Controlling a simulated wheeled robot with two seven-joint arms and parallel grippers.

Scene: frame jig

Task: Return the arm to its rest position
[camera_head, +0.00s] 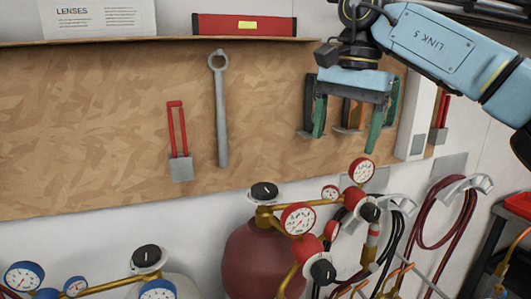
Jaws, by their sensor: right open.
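My right arm (430,42) comes in from the upper right. My right gripper (346,138) points down in front of the wooden tool board (120,120). Its two green fingers are spread apart and I see nothing held between them. Orange-handled tools (352,114) hang on the board behind the fingers, partly hidden by them; I cannot tell whether the fingers touch anything. My left gripper is not in view.
A wrench (220,110) and a red-handled tool (178,145) hang on the board. A red case (244,25) sits on the shelf above. Below stand a dark red cylinder (255,262), gauges (298,219) and coiled hoses (438,215).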

